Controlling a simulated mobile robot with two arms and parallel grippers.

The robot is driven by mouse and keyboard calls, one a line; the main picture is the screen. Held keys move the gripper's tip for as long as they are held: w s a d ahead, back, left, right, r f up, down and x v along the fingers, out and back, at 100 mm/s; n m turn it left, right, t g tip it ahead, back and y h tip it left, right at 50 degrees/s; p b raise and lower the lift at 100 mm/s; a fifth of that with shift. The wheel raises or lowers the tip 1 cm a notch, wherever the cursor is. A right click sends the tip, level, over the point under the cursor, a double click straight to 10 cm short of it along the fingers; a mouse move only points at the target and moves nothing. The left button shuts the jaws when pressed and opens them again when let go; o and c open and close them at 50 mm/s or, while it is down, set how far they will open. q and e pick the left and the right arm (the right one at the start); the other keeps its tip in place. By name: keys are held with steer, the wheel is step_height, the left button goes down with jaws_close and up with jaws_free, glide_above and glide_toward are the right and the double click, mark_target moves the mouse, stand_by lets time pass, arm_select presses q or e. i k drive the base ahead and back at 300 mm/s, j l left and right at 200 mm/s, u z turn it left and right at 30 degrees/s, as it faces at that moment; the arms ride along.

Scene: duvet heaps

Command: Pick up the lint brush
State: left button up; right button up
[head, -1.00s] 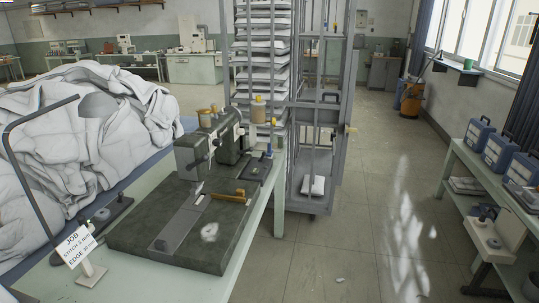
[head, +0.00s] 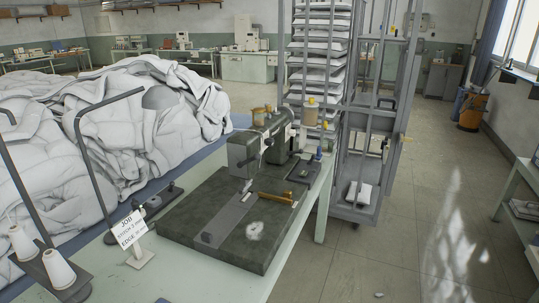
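A small yellow-brown wooden-looking piece (head: 274,198) lies on the dark sewing machine bed (head: 195,215), right of the needle area. It may be the lint brush, but it is too small to be sure. A pale fluffy patch (head: 254,230) lies on the bed in front of it. The sewing machine (head: 262,145) stands at the back of the bed on a pale green table (head: 283,262). Neither of my grippers shows in the head view.
White duvets (head: 120,125) heap on the left. Thread cones (head: 58,268) and a job sign (head: 132,230) stand at the near left. A grey rack (head: 375,205) with folded white stacks stands behind the table. Floor (head: 420,240) on the right is mostly clear.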

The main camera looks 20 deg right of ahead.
mark_target(318, 158)
steer(key=i+l+u, duration=0.15)
steer(key=l+u, duration=0.2)
steer(key=i+l+u, duration=0.1)
steer(key=l+u, duration=0.3)
steer(key=l, duration=0.15)
steer(key=l+u, duration=0.35)
steer(key=l, duration=0.15)
steer(key=i, duration=0.05)
